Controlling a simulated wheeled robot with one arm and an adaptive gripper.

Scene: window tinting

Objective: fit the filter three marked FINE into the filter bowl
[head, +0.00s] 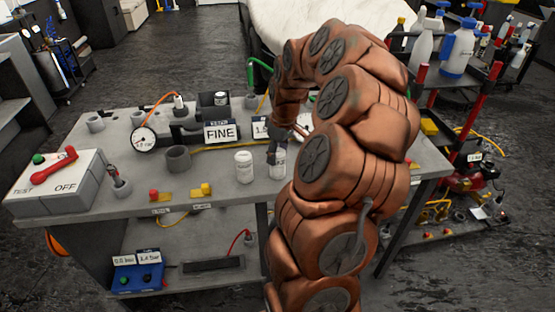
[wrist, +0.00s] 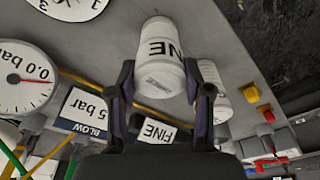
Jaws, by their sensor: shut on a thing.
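My gripper (head: 276,153) is shut on a white filter (wrist: 160,62) marked FINE. In the wrist view, one finger lies on each side of the filter. In the head view, the held filter (head: 278,166) is upright at the bench's front; I cannot tell whether it touches the bench top. A second white filter (head: 244,167) stands just left of it and also shows in the wrist view (wrist: 217,106). A dark grey open cup (head: 178,160) stands farther left and may be the filter bowl. A FINE sign (head: 220,132) stands behind the filters.
The grey bench (head: 222,183) carries a round gauge (head: 144,141), a blow-pressure sign (head: 261,128) and a TEST/OFF box (head: 57,184) with a red lever. Red and yellow fittings (head: 206,189) sit along its front edge. Small grey cups stand at the back left.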

